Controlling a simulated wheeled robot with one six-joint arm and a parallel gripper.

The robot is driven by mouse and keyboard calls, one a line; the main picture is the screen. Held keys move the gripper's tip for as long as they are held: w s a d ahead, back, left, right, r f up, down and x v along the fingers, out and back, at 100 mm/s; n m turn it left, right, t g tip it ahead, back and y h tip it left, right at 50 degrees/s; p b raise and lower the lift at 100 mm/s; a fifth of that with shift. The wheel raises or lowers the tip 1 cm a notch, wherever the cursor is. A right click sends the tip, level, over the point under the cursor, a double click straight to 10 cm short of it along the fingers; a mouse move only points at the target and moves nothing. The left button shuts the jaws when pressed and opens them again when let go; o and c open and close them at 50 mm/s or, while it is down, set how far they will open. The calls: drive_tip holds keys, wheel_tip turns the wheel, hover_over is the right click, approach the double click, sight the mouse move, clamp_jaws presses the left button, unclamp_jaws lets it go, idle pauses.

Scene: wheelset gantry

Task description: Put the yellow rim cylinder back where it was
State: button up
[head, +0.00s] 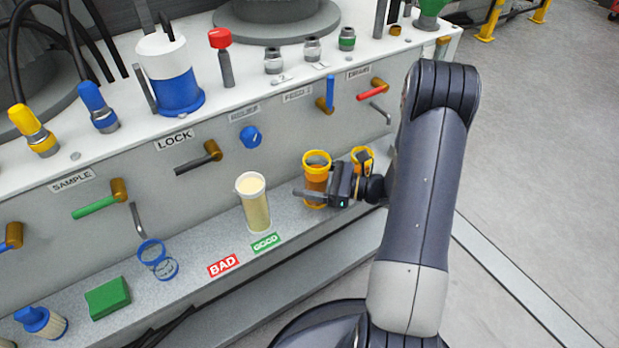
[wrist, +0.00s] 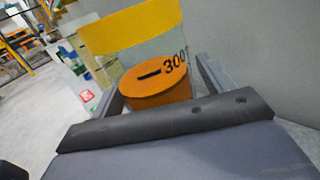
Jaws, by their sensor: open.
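A clear cylinder with a yellow rim (head: 317,158) and orange inside stands upright on the grey ledge, right of the cream cylinder. My gripper (head: 308,186) reaches in from the right, low on this cylinder, with one finger across its near side. The far finger is hidden. In the wrist view the yellow-rimmed cylinder (wrist: 135,28) sits between my two open fingers (wrist: 160,78). An orange disc marked 300 shows in it. A second yellow-rimmed piece (head: 362,153) stands just behind my gripper, partly hidden by it.
The cream cylinder (head: 254,203) stands near the red BAD label (head: 223,265) and green GOOD label (head: 265,242). Valve handles (head: 372,91) stick out of the panel above. The ledge front is free.

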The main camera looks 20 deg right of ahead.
drive_tip(key=p+v, duration=0.2)
drive_tip(key=v, duration=1)
